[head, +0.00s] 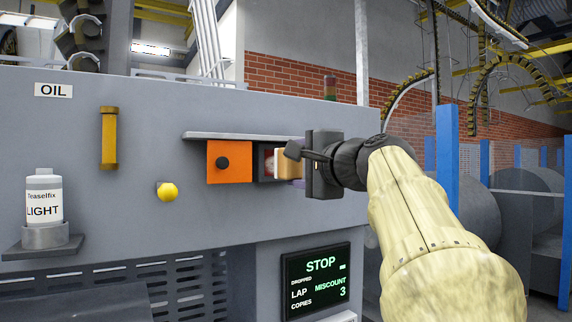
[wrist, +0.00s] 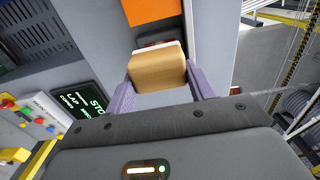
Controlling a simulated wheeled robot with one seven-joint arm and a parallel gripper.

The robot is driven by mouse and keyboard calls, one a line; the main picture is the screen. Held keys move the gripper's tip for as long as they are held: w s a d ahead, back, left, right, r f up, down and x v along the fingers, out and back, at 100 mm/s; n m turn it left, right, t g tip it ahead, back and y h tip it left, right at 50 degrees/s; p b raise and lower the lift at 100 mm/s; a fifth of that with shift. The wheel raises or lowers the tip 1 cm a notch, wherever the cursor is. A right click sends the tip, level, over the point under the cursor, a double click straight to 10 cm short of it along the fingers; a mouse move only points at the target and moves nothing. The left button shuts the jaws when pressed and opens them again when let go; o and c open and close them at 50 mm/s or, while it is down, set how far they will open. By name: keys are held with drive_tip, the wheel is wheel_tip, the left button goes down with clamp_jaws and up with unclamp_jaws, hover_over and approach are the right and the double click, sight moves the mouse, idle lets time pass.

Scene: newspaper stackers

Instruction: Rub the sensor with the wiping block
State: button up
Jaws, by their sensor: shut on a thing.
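My gripper (head: 293,170) is shut on the wiping block (head: 286,162), a tan block with a paler front layer. In the wrist view the block (wrist: 158,72) sits between the two purple fingers, its pale side facing the machine. The sensor (head: 268,165) shows as a small reddish face in a dark recess on the machine's front, just left of the block. I cannot tell whether block and sensor touch.
An orange cover (head: 229,162) with a black knob is directly left of the recess. A thin ledge (head: 230,135) juts out above. A yellow knob (head: 168,191), an oil bottle (head: 43,200) and a STOP display (head: 316,280) are also on the machine.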

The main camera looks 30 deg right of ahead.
drive_tip(key=shift+w+a, duration=0.3)
drive_tip(key=shift+w, duration=0.3)
drive_tip(key=shift+w+d+p, duration=0.15)
drive_tip(key=shift+w+p, duration=0.45)
drive_tip(key=shift+w, duration=0.45)
drive_tip(key=shift+w+p, duration=0.4)
drive_tip(key=shift+w, duration=1.25)
drive_tip(key=shift+s+d, duration=0.1)
drive_tip(key=shift+s, duration=0.15)
drive_tip(key=shift+w+a+f, duration=0.1)
drive_tip(key=shift+a, duration=0.2)
drive_tip(key=shift+d, duration=0.15)
drive_tip(key=shift+w, duration=0.45)
